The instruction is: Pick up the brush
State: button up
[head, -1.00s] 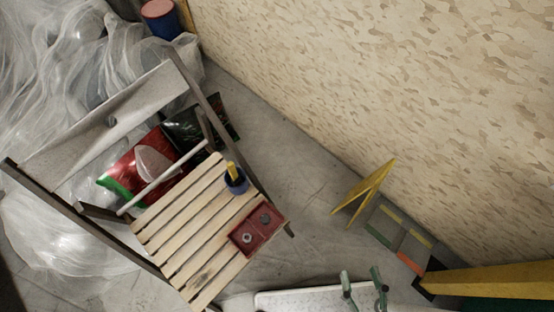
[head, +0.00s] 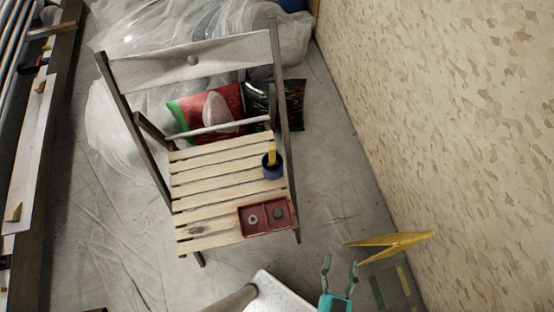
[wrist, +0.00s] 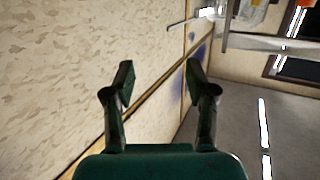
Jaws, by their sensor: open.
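A wooden folding chair (head: 222,222) stands in the middle of the head view. A short yellow piece, probably the brush (head: 272,155), sticks up from a dark blue round pot (head: 273,171) on the right side of its slatted seat. The part inside the pot is hidden. My gripper (head: 340,264) is at the bottom of the head view, lower right of the chair, open and empty. In the wrist view my gripper (wrist: 160,78) has its fingers apart with nothing between them; neither the brush nor the chair can be made out there.
A red tray (head: 267,229) with small round items lies on the seat's front right. Red-green and dark bags (head: 187,108) and plastic sheeting (head: 110,135) lie behind the chair. A patterned wall (head: 450,110) bounds the right; a yellow folded piece (head: 385,241) is near it.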

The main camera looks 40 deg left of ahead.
jog(key=w+a+f+n+g+y, duration=0.1)
jog(key=w+a+f+n+y, duration=0.1)
jog(key=w+a+f, duration=0.3)
jog(key=w+a+n+y, duration=0.1)
jog(key=w+a+y, duration=0.15)
jog(key=a, duration=0.45)
jog(key=n+g+y, duration=0.3)
send_near(273, 153)
jog(key=a, duration=0.1)
jog(key=x, duration=0.3)
jog(key=r+x, duration=0.1)
jog(key=shift+w+a+f, duration=0.1)
jog(key=shift+w+a, duration=0.1)
jog(key=shift+a, duration=0.1)
jog(key=shift+w+d+f+x, duration=0.1)
jog(key=shift+x, duration=0.8)
jog(key=shift+w+d+f+x, duration=0.1)
jog(key=shift+x, duration=0.8)
jog(key=shift+w+f+x, duration=0.1)
jog(key=shift+x, duration=0.8)
grip_shut()
